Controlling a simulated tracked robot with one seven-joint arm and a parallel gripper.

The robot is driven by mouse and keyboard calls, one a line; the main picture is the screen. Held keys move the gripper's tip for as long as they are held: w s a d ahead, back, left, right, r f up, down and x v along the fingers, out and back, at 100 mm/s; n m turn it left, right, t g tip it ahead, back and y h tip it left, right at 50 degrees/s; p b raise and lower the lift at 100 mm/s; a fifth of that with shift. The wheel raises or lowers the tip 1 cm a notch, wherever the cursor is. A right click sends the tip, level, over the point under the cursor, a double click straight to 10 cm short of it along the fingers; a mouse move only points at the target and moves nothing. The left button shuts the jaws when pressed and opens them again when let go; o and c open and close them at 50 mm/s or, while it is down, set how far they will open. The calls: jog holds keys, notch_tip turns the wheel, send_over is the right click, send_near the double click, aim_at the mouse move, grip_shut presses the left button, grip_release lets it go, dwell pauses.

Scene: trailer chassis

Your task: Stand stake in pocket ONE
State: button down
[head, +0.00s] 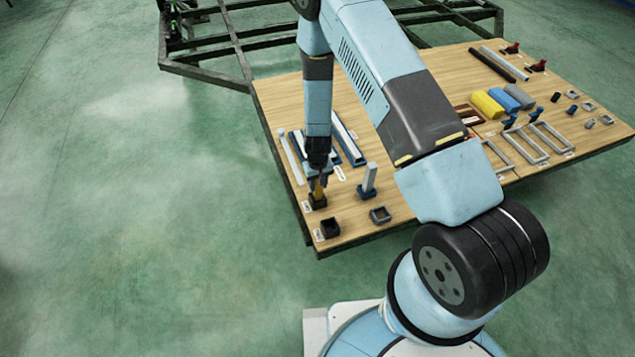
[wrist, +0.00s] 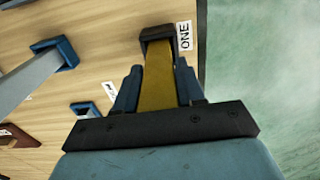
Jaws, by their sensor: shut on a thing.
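My gripper (head: 318,176) is shut on a yellow stake near the table's left edge in the head view. The wrist view shows the yellow stake (wrist: 159,75) between the blue fingers (wrist: 157,90). The stake points down at a dark square pocket (wrist: 157,33) with the label ONE (wrist: 184,36) beside it. This pocket also shows in the head view (head: 316,203). The stake's lower end overlaps the pocket's opening, with the rim showing around it. How deep it sits is hidden. The stake looks about upright in the head view.
A grey stake (head: 370,175) stands in a blue holder (head: 367,193) to the right. Long bars (head: 348,141) lie behind. Frames and coloured blocks (head: 487,105) fill the right side.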

jog(key=shift+f, duration=0.6)
jog(key=c, duration=0.6)
grip_release()
notch_tip(320, 180, up, 14)
jog(key=shift+f, duration=0.15)
dwell(0.6)
jog(key=s+d+r+t+y, duration=0.1)
jog(key=d+r, duration=0.2)
jog(key=r, duration=0.8)
jog(key=s+d+r+m+t, duration=0.1)
jog(key=d+r, duration=0.1)
jog(key=r, duration=0.8)
jog(key=s+d+r+y, duration=0.1)
jog(key=d+r, duration=0.2)
jog(key=r, duration=0.8)
jog(key=s+d+r+t, duration=0.1)
jog(key=s+d+r, duration=0.2)
jog(key=s+r, duration=0.2)
jog(key=s+d+r+m+t+h, duration=0.1)
jog(key=s+d+r, duration=0.3)
jog(key=s, duration=0.5)
jog(key=s+d+r+m+t+h, duration=0.1)
jog(key=s+d+r, duration=0.2)
jog(key=s+r, duration=0.5)
jog(key=shift+d+r+t, duration=0.15)
jog(key=shift+r+t, duration=0.05)
jog(key=shift+t, duration=0.1)
